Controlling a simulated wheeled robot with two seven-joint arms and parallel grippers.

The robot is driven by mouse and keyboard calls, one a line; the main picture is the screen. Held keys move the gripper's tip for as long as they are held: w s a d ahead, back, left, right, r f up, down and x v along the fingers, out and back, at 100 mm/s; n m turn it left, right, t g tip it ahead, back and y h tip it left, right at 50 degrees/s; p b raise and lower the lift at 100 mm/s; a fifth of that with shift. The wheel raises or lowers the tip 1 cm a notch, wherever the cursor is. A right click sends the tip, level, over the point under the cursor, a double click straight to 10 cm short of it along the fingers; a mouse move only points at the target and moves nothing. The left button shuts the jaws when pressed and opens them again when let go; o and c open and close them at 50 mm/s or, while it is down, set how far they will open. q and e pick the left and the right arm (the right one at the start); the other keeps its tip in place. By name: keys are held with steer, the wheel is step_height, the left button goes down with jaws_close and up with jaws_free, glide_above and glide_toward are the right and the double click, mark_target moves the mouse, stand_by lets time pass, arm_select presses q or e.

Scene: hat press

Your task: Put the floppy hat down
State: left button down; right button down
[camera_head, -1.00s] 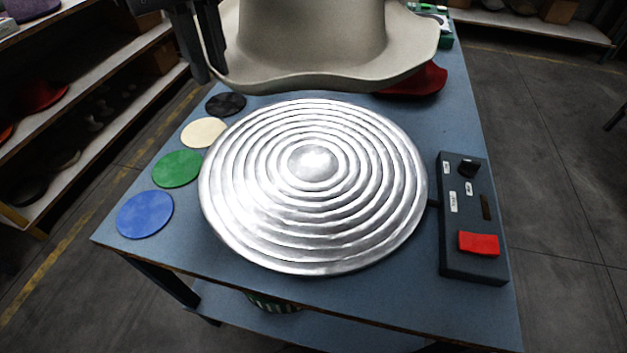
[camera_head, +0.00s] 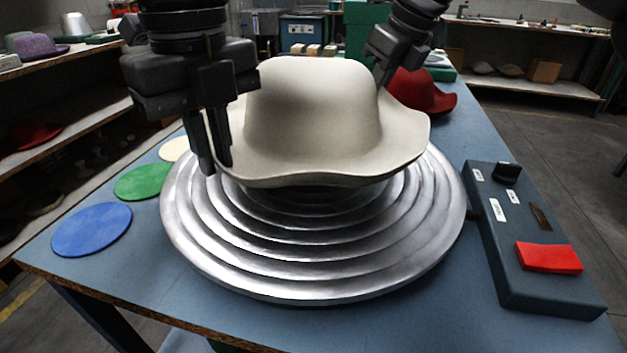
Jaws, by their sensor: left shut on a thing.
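The cream floppy hat (camera_head: 315,115) is upright, crown up, over the back half of the ridged silver disc (camera_head: 310,270). Dark shadow shows under its front brim; I cannot tell whether any part touches the disc. My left gripper (camera_head: 214,160) points down at the hat's left side, shut on its brim. My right gripper (camera_head: 382,78) is at the hat's back right, close to the brim. Its fingertips are largely hidden behind the hat, so its jaw state is unclear.
A red hat (camera_head: 422,92) lies behind on the blue table (camera_head: 120,290). Blue (camera_head: 92,229), green (camera_head: 148,181) and cream (camera_head: 174,149) round pads lie left. A control box (camera_head: 525,290) with a red button (camera_head: 548,258) stands right of the disc. Shelves flank the table.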

mark_target(220, 182)
arm_select(q)
steer(key=shift+s, duration=0.1)
arm_select(e)
steer(key=shift+w+d, duration=0.1)
steer(key=shift+d, duration=0.05)
